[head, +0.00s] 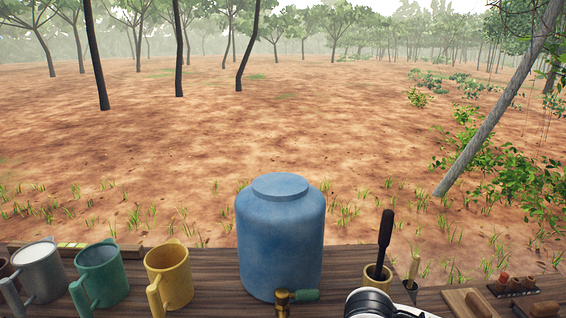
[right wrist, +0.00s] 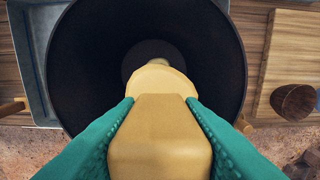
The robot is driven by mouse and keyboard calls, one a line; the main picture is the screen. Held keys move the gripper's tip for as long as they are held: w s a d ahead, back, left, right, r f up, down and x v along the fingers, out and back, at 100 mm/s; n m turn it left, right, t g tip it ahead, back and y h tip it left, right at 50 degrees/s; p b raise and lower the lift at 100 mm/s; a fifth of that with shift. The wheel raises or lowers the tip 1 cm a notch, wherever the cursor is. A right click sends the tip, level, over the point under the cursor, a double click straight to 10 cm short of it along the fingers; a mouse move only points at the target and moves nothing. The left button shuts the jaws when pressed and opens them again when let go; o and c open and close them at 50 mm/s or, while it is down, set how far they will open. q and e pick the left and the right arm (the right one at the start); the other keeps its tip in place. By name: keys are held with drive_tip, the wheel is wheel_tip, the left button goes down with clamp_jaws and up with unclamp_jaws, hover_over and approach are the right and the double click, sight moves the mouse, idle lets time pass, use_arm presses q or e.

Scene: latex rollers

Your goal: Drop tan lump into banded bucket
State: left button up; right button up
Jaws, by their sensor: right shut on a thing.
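In the right wrist view my right gripper (right wrist: 160,125) has teal fingers shut on a tan, smooth, blocky thing, the tan lump (right wrist: 160,140). A rounded tan part and a small pale tip show beyond the block. Behind it is the dark, round inside of a wide container (right wrist: 80,60), with the held piece in line with its opening. I cannot tell how far below the rim is, and no bands show on its outside. In the head view neither gripper shows, nor the lump or a banded bucket.
In the head view a blue barrel (head: 280,235) with a brass tap stands mid-table. Grey (head: 42,270), green (head: 103,272) and yellow (head: 172,272) mugs stand left. A pot (head: 376,275) with a dark-handled tool stands right. A wooden board (right wrist: 284,65) lies right in the wrist view.

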wheel_tip(320, 180, down, 2)
drive_tip(key=shift+w+f, duration=0.1)
drive_tip(key=shift+f, duration=0.4)
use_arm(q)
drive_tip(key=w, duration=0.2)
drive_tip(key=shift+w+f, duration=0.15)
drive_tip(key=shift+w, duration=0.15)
use_arm(e)
drive_tip(key=o, duration=1.2)
drive_tip(key=shift+c, duration=0.2)
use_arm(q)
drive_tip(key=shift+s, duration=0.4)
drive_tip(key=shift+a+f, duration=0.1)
